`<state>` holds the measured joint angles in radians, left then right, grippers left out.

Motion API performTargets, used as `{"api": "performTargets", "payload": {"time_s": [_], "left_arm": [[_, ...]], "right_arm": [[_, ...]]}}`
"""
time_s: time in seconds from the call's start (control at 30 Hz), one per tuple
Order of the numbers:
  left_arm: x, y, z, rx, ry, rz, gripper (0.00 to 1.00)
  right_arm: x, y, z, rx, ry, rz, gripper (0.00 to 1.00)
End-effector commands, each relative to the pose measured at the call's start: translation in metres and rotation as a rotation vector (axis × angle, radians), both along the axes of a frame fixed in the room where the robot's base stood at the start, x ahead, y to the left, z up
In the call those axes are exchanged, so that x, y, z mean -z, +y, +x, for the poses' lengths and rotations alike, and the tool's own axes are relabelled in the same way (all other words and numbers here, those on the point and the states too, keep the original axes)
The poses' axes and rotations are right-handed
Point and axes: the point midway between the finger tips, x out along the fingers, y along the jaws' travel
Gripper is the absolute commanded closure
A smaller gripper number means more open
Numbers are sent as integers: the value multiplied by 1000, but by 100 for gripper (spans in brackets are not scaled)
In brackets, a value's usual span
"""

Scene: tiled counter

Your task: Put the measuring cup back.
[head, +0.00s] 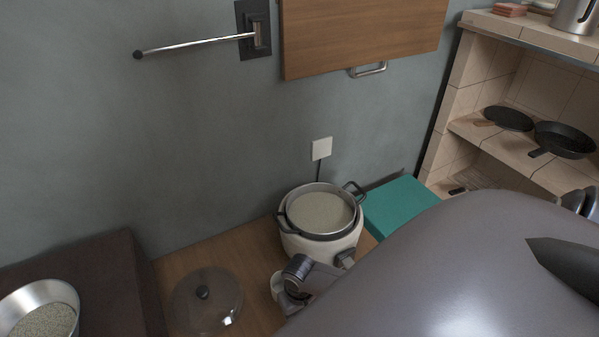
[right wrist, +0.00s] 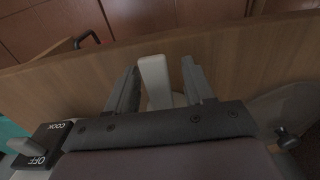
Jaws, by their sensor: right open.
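A white piece that looks like the measuring cup's handle (right wrist: 154,82) stands between the fingers of my right gripper (right wrist: 160,66) in the right wrist view. The fingers are apart, with visible gaps on both sides of it. In the head view a small pale object, likely the cup (head: 277,287), shows beside my right wrist, low on the wooden counter and mostly hidden. The white rice cooker (head: 305,246) stands just behind it, its open pot filled with pale grain or liquid. My left gripper is not in view.
A glass lid (head: 207,302) lies on the counter (head: 180,262) left of the cup. A metal bowl of grain (head: 62,291) sits on a dark block at far left. A teal box (head: 400,206) is right of the cooker. The cooker's switch (right wrist: 36,146) is close to my right gripper.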

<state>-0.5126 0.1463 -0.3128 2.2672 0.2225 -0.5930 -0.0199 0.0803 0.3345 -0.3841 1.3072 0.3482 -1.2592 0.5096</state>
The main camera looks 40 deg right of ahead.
Motion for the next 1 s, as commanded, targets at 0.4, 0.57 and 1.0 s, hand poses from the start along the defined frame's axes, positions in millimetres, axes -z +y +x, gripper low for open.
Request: {"api": "performTargets", "payload": {"time_s": [0.4,0.57,1.0], "left_arm": [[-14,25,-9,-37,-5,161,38],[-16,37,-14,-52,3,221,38],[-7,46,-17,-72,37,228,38]], "right_arm": [[-66,0,-1,-1,-1,1,48],[-97,0,-1,0,-1,1,48],[-122,0,-2,0,1,0,48]]}}
